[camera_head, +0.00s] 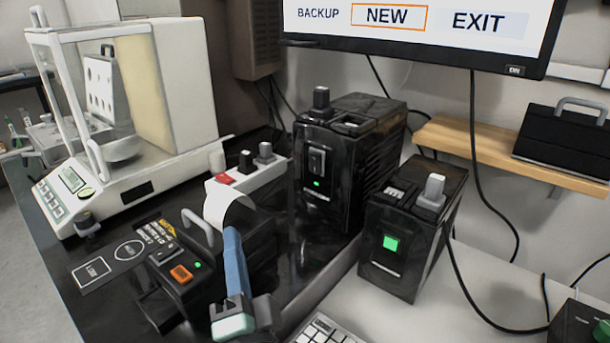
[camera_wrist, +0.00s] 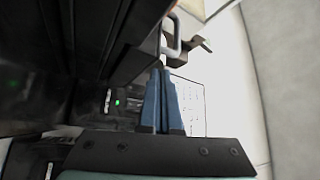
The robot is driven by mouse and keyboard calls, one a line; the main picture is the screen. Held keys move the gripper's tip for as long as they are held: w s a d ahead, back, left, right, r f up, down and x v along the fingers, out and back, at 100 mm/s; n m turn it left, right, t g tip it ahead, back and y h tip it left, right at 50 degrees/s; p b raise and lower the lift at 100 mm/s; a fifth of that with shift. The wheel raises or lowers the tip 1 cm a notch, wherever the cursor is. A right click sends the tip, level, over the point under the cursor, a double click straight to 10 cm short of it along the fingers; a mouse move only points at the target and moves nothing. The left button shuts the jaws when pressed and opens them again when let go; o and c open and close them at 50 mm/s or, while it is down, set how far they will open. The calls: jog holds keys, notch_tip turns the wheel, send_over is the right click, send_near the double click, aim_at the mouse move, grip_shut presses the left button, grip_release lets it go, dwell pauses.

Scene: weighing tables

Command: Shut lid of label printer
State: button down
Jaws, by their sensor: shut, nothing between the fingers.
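The label printer (camera_head: 168,293) is a low black machine with an orange button and a green light, left of my gripper in the head view. A grey loop handle (camera_head: 197,228) stands beside the paper, seemingly on the lid; the lid's angle is hard to tell. My gripper (camera_head: 231,236) has blue fingers, closed together and empty, over the printer's right side and in front of the paper. In the wrist view, the fingertips (camera_wrist: 160,70) are just below a grey loop handle (camera_wrist: 172,36). Contact cannot be told.
A glass-sided balance (camera_head: 110,170) stands behind left. Black boxes with grey-topped knobs (camera_head: 345,165) (camera_head: 410,225) stand to the right. A monitor (camera_head: 415,35) hangs above, and a keyboard (camera_head: 325,332) lies at front. The white table (camera_head: 450,310) is mostly clear.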

jog(key=shift+f, duration=0.1)
dwell(0.5)
jog(key=s+d+r+n+t+p, duration=0.1)
jog(key=d+r+n+t+p, duration=0.2)
jog(key=r, duration=1)
jog(key=s+d+r+n+p, duration=0.15)
jog(key=r+n+p, duration=0.25)
jog(key=r, duration=0.9)
jog(key=s+d+r+n+t+h+p, duration=0.15)
jog(key=s+d+r+h, duration=0.25)
jog(key=r, duration=0.4)
jog(key=s+d+r+n+t+h, duration=0.1)
jog(key=s+d+r+t+h, duration=0.2)
jog(key=s+r, duration=0.35)
notch_tip(320, 180, up, 23)
jog(key=w+p, duration=0.2)
jog(key=p, duration=2)
jog(key=shift+w, duration=0.15)
